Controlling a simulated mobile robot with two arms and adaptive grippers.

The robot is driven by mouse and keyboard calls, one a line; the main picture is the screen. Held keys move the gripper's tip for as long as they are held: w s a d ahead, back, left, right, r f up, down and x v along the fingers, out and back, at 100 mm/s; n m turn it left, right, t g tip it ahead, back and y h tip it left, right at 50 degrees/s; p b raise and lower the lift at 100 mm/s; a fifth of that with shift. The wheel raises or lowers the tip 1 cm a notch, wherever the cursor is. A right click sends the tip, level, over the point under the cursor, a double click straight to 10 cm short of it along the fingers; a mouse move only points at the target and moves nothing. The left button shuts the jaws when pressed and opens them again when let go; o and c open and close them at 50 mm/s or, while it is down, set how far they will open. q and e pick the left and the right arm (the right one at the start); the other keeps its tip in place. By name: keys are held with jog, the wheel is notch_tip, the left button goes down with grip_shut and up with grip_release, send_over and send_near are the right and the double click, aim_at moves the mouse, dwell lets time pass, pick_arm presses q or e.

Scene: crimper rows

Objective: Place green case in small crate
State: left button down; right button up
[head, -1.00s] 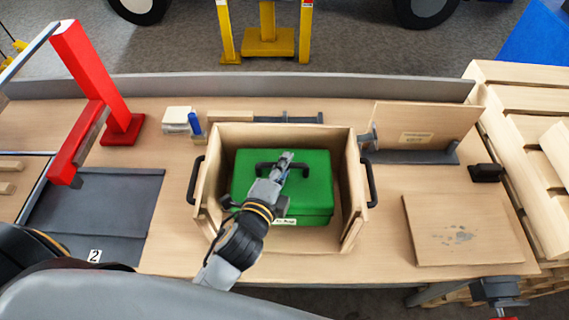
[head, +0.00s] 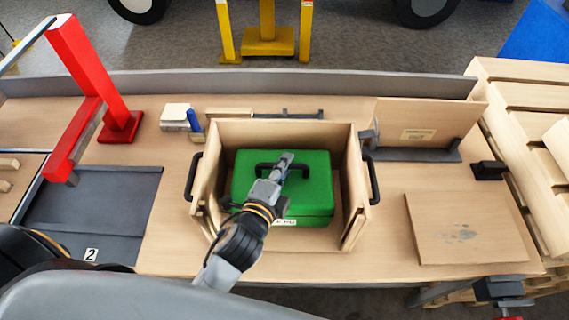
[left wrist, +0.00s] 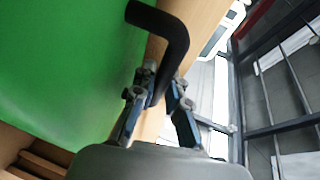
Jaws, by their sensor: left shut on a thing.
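The green case (head: 315,200) is inside the small wooden crate (head: 352,205), which stands on the workbench with a black handle on each side. The case sits flat as far as I can see, with its black handle (head: 262,171) on top. My left gripper (head: 282,165) is over the case and shut on that handle. In the left wrist view, the fingers (left wrist: 160,115) sit on both sides of the black handle (left wrist: 175,35), beside the green lid (left wrist: 60,70). Whether the case rests on the crate floor is hidden. My right gripper is not in view.
A red post (head: 95,70) and a dark mat (head: 95,205) are on the left. A blue item and white block (head: 175,117) stand behind the crate. A wooden board (head: 465,230) lies on the right, with an upright panel (head: 430,115) behind it. Pallets (head: 520,120) stand at far right.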

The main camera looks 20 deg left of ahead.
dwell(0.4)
pick_arm(q)
jog(key=c, duration=1.3)
grip_release()
jog(key=shift+s+f, duration=0.15)
jog(key=shift+f, duration=0.35)
jog(key=shift+r+v, duration=0.15)
jog(key=shift+v, duration=1.8)
jog(key=shift+r+v, duration=0.15)
jog(key=shift+v, duration=1.85)
